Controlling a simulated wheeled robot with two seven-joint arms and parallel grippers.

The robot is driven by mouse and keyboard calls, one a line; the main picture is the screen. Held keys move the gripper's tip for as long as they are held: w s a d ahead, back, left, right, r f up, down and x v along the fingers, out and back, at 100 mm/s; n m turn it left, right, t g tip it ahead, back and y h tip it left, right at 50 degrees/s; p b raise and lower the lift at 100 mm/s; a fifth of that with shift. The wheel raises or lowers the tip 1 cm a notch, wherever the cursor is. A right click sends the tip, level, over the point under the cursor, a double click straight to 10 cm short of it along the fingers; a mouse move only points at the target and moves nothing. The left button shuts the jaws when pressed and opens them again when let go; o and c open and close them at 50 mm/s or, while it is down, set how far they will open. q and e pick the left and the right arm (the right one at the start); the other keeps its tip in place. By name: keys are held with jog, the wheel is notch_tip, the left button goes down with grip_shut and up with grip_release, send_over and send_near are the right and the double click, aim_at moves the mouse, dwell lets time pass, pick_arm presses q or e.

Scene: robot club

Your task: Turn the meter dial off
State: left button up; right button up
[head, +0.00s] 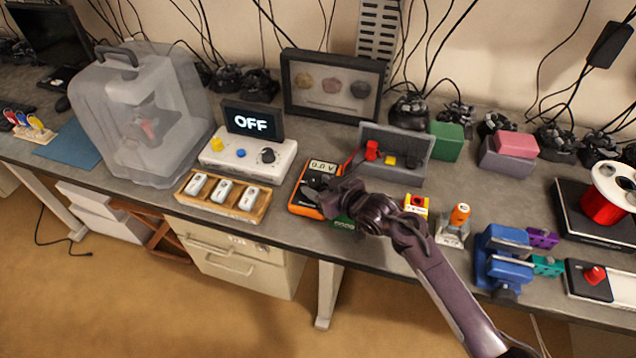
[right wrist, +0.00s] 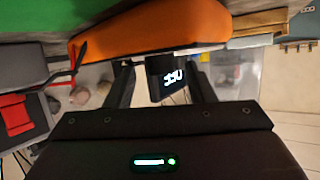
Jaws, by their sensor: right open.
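The orange meter (head: 303,199) lies on the bench in the middle of the head view. Its display (head: 323,166) reads 0.0 V. The dark face of the meter is partly covered by my right gripper (head: 328,190), so the dial's setting cannot be read. My right gripper is open, at the right side of the meter. In the right wrist view the meter's orange edge (right wrist: 140,32) runs across the top, beyond the fingers of the gripper (right wrist: 160,82). I cannot tell whether the fingers touch the dial. My left gripper is not in view.
A white control box (head: 245,165) with a screen reading OFF (head: 250,122) stands left of the meter. A wooden tray (head: 221,203) is in front of it. A grey bin (head: 395,172) stands behind my gripper. A blue vise (head: 502,258) is to the right.

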jog(key=shift+w+a+f, duration=0.15)
jog(key=shift+w+a, duration=0.1)
jog(key=c, duration=1)
jog(key=shift+o, duration=0.2)
jog(key=shift+d, duration=0.1)
